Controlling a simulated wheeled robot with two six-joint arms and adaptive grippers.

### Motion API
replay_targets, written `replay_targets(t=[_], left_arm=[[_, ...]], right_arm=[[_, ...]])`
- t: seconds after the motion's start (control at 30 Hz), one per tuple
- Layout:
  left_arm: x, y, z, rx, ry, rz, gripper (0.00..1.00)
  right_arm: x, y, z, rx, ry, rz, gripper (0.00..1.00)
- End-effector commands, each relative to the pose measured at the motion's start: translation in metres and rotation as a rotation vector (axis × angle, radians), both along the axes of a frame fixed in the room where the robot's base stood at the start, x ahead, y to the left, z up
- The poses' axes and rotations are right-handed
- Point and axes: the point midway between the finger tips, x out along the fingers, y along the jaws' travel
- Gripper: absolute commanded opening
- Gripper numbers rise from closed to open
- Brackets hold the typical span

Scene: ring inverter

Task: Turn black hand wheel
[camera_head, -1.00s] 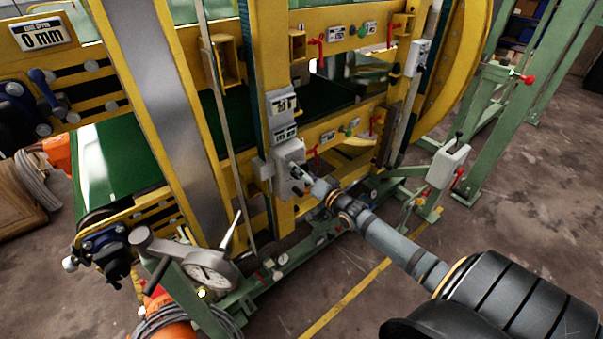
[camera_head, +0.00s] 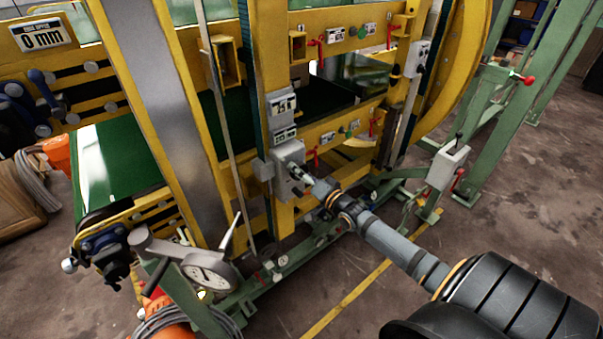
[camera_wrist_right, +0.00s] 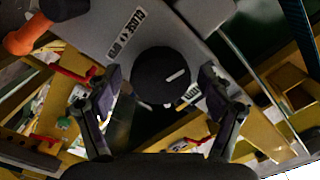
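The black hand wheel (camera_wrist_right: 158,77) is a round black knob with a short white mark, on a grey box labelled CLOSE and OPEN in the right wrist view. My right gripper (camera_wrist_right: 162,82) is open, with one finger on each side of the wheel. A gap shows between each finger and the wheel's rim, and I see no contact. In the head view my right gripper (camera_head: 301,177) is at the front of the grey box (camera_head: 289,158) on the yellow post, and it hides the wheel there. My left gripper is not in view.
Red levers (camera_head: 313,155) sit on the yellow frame right of the box. A grey dial with a crank (camera_head: 208,271) is at lower left. A grey control box (camera_head: 449,165) stands at right. Green floor beams run below my right arm; open floor lies in front.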

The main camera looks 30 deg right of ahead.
Motion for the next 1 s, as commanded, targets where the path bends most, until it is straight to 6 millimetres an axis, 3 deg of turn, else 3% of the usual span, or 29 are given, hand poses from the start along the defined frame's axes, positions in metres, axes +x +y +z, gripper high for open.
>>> replay_targets(t=[0.33, 0.6, 1.0], left_arm=[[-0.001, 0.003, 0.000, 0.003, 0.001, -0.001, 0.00], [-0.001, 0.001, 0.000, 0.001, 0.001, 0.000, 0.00], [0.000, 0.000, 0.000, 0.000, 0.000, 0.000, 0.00]], right_arm=[[-0.004, 0.000, 0.000, -0.001, 0.000, 0.003, 0.81], [-0.025, -0.002, 0.000, 0.000, 0.001, 0.002, 0.81], [-0.103, -0.008, -0.002, -0.007, 0.006, 0.005, 0.81]])
